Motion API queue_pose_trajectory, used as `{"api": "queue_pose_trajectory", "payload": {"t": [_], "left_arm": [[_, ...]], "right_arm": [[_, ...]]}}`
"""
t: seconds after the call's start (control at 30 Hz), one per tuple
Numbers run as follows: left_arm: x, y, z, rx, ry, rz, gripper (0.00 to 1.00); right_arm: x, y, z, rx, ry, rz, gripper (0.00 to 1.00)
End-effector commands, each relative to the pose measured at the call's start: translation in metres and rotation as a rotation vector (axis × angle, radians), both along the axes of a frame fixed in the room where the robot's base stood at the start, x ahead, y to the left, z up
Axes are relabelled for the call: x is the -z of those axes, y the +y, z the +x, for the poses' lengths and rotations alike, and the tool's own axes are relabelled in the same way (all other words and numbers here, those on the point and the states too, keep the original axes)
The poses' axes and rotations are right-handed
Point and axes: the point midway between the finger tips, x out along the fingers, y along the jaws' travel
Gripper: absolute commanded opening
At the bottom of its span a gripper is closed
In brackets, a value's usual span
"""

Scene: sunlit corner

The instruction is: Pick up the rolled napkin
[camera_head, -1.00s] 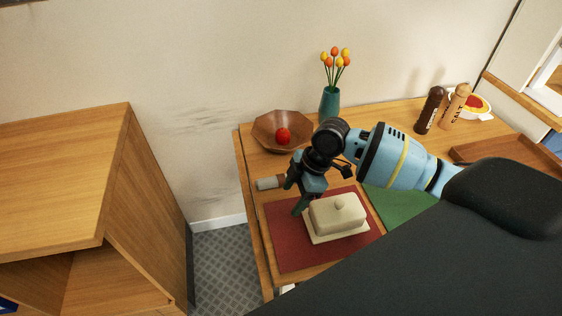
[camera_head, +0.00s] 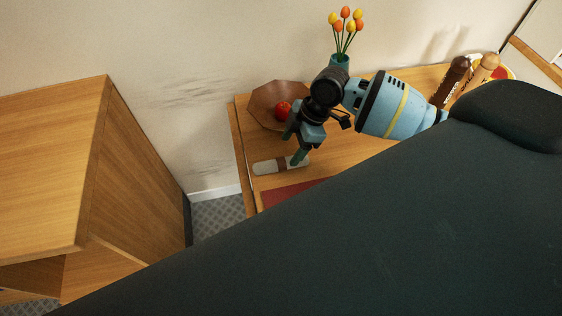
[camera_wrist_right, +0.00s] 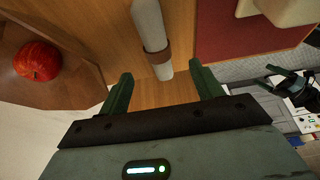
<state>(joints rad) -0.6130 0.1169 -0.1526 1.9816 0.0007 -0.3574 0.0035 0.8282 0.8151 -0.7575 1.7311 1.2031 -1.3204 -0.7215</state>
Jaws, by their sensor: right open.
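The rolled napkin (camera_head: 281,165) is a pale roll with a brown band. It lies on the wooden table between the bowl and the red mat. My right gripper (camera_head: 292,147) is above it in the head view, with one finger overlapping the napkin's right part in the picture. In the right wrist view the napkin (camera_wrist_right: 152,38) points toward the gap between the open green fingers of the right gripper (camera_wrist_right: 162,83). Nothing is between the fingertips; the napkin's near end lies just beyond or below them.
A wooden bowl (camera_head: 266,106) with a red apple (camera_head: 283,111) stands behind the napkin. A red mat (camera_head: 290,191) lies in front. A vase of tulips (camera_head: 340,61) and two mills (camera_head: 455,75) stand farther back. My dark arm hides much of the table.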

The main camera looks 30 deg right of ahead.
Motion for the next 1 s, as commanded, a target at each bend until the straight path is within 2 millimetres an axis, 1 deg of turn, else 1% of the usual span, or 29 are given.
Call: {"api": "queue_pose_trajectory", "payload": {"t": [0.03,0.1,0.27,0.37,0.53,0.63,0.73,0.93,0.97,1.0], "left_arm": [[0.001,0.0,-0.001,0.0,0.002,0.0,1.0],[0.001,0.0,-0.001,0.0,0.003,0.001,1.0],[0.001,0.0,0.0,0.0,0.001,0.0,1.0],[-0.001,0.0,0.001,0.0,-0.001,0.001,1.0],[-0.002,0.0,0.002,0.0,-0.004,0.001,1.0],[-0.001,0.0,0.001,0.0,-0.003,0.001,1.0],[-0.001,0.0,0.002,-0.001,-0.003,0.0,1.0],[-0.001,0.0,0.002,-0.002,-0.004,-0.001,1.0],[-0.001,0.0,0.002,-0.002,-0.004,-0.001,1.0],[-0.001,0.0,0.002,-0.002,-0.004,-0.001,1.0]], "right_arm": [[0.006,0.002,0.0,-0.001,0.002,0.0,0.65],[0.01,0.005,0.001,-0.001,0.0,0.001,0.65],[0.013,0.006,0.001,-0.001,0.0,0.0,0.65],[0.022,0.01,0.002,-0.001,0.002,0.0,0.65],[0.045,0.019,0.005,0.0,0.0,0.002,0.65],[0.055,0.022,0.006,0.0,0.001,0.0,0.65],[0.058,0.023,0.007,-0.001,0.0,0.0,0.65],[0.059,0.023,0.007,-0.001,-0.001,0.0,0.65],[0.058,0.023,0.007,-0.001,-0.001,0.0,0.63],[0.058,0.023,0.007,-0.001,-0.001,0.0,0.58]]}}
